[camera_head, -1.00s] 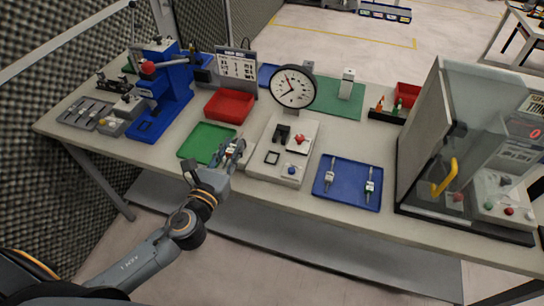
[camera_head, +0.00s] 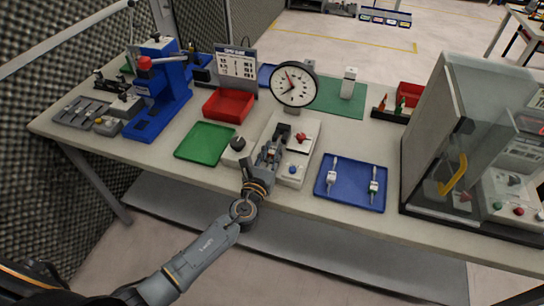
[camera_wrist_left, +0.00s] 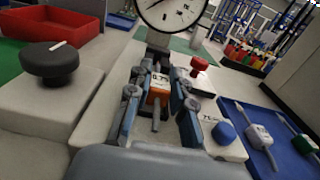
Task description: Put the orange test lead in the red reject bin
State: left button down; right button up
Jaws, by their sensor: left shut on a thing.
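The orange test lead (camera_wrist_left: 157,96) shows in the left wrist view as a small orange body with a white label and a grey tip. It lies between the fingers of my left gripper (camera_head: 269,150), which is shut on it over the pale test fixture below the dial. The gripper also shows in the left wrist view (camera_wrist_left: 157,98). I cannot tell whether the lead touches the fixture. A red open bin (camera_head: 243,117) stands behind the green tray, left of the gripper; it also shows in the left wrist view (camera_wrist_left: 22,38). My right gripper is not in view.
A round dial (camera_head: 293,84) stands behind the gripper. A black knob (camera_wrist_left: 49,62), red knob (camera_head: 301,137) and blue button (camera_head: 292,169) surround it. The green tray (camera_head: 205,143) is empty. A blue tray (camera_head: 350,197) holds two leads. Another red bin (camera_head: 408,90) stands back right.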

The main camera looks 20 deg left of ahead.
pick_arm(q)
jog(key=shift+f, duration=0.35)
jog(key=shift+f, duration=0.2)
jog(key=c, duration=1.2)
grip_release()
